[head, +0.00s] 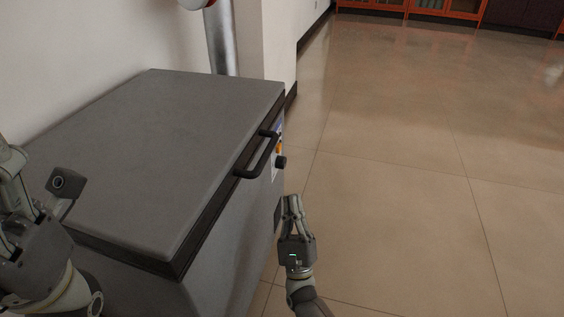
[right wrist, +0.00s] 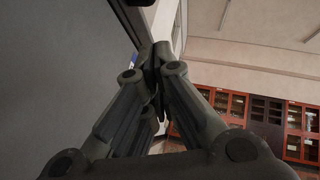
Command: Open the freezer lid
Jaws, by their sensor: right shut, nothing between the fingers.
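The freezer (head: 225,250) is a grey chest against the left wall. Its lid (head: 165,150) lies flat and closed on top. A black bar handle (head: 258,158) sticks out from the lid's front edge. My right gripper (head: 292,203) is shut and empty, beside the freezer's front face, below and nearer than the handle and apart from it. In the right wrist view the closed fingers (right wrist: 155,62) point up along a grey surface, and a dark piece shows at the top edge. My left arm is at the lower left of the head view; its fingertips are not clearly shown.
A control panel with a black knob (head: 281,162) sits on the freezer's front near the handle. A metal pipe (head: 221,40) stands behind the freezer. The tiled floor (head: 420,170) to the right is clear. Orange-framed cabinets (head: 445,8) stand far off.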

